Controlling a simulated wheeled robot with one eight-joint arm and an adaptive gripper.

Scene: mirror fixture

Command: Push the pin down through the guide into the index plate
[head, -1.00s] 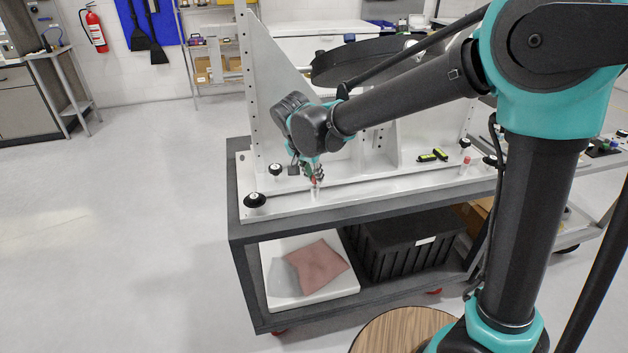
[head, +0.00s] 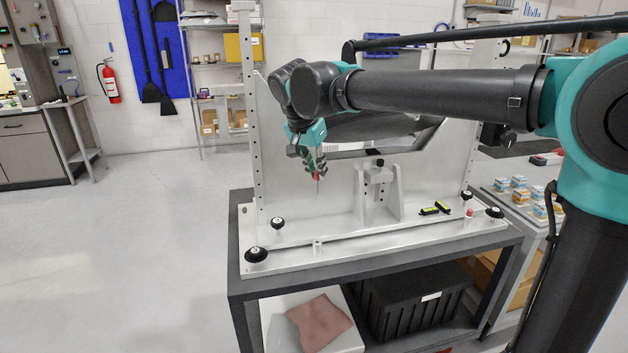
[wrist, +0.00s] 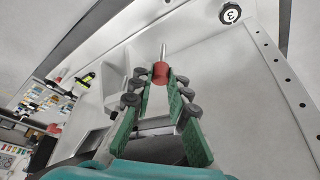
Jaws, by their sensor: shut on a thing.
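My gripper (head: 315,168) is in the air above the left part of the white fixture base (head: 290,261). In the wrist view its green-padded fingers (wrist: 160,92) are closed around the red head of the pin (wrist: 161,73), and the bare metal shank sticks out beyond them. In the head view the pin (head: 317,180) hangs roughly upright, its tip clear of everything. A small pale upright sleeve (head: 318,247), apparently the guide, stands on the base well below the pin. I cannot make out the index plate separately.
Black knobs (head: 257,254) stand on the base's left end. A white upright plate (head: 310,210) and central bracket (head: 379,190) rise behind. A yellow-black object (head: 436,208) and a red-topped piece (head: 469,214) lie to the right. The dark round part (head: 400,135) is partly hidden by my arm.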

